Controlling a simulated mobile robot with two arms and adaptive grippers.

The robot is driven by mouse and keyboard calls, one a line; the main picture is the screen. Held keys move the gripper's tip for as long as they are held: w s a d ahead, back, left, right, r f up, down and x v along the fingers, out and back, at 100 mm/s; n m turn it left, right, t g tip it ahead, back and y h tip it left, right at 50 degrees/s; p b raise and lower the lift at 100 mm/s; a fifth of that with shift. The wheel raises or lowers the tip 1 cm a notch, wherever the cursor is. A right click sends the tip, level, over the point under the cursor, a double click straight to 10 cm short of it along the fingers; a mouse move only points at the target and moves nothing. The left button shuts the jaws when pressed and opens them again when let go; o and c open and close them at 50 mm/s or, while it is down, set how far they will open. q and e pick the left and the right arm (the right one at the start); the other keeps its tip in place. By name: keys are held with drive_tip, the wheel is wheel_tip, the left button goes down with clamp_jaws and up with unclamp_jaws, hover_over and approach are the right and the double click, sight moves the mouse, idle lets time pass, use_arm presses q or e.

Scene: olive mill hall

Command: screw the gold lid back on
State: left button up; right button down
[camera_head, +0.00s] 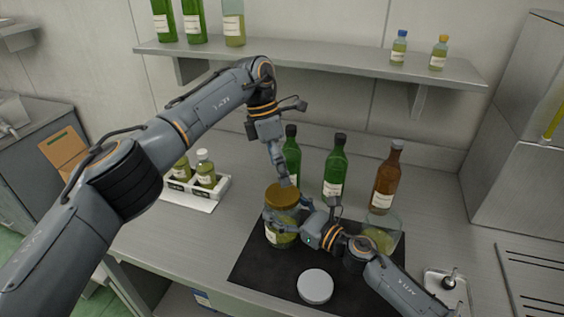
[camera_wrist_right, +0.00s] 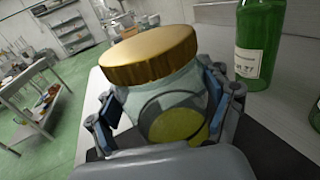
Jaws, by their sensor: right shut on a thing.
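The gold lid (camera_head: 282,194) sits on top of a glass jar (camera_head: 283,238) with yellow-green contents. Both also show in the wrist view, the lid (camera_wrist_right: 150,53) over the jar's mouth and the jar (camera_wrist_right: 168,108) below it. I cannot tell how tightly the lid is seated. My right gripper (camera_head: 283,222) is shut around the jar's body, with one finger on each side in the wrist view. My left gripper (camera_head: 287,178) points down close to the lid in the head view. Its fingertips are too small to read, and contact with the lid is unclear.
A black mat (camera_head: 255,270) holds a silver lid (camera_head: 315,287) and another glass jar (camera_head: 381,237). Green bottles (camera_head: 335,168) and a brown bottle (camera_head: 387,180) stand behind. A white tray of small bottles (camera_head: 203,199) is left. A shelf (camera_head: 310,62) hangs above.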

sight(282, 193)
use_arm(q)
drive_tip(key=n, duration=0.6)
drive_tip(key=shift+s+d+r+n+y, duration=0.1)
drive_tip(key=shift+r+n+y, duration=0.2)
drive_tip(key=n, duration=0.6)
drive_tip(key=shift+r+t+y, duration=0.25)
drive_tip(key=shift+t+y, duration=0.05)
drive_tip(key=shift+t, duration=0.1)
drive_tip(key=n, duration=0.6)
drive_tip(key=shift+d+r+t+y, duration=0.1)
drive_tip(key=shift+r+t+y, duration=0.2)
drive_tip(key=n, duration=0.6)
drive_tip(key=shift+r+n+t+y, duration=0.3)
drive_tip(key=shift+n+y, duration=0.1)
drive_tip(key=shift+d+f, duration=0.1)
drive_tip(key=shift+f, duration=3.9)
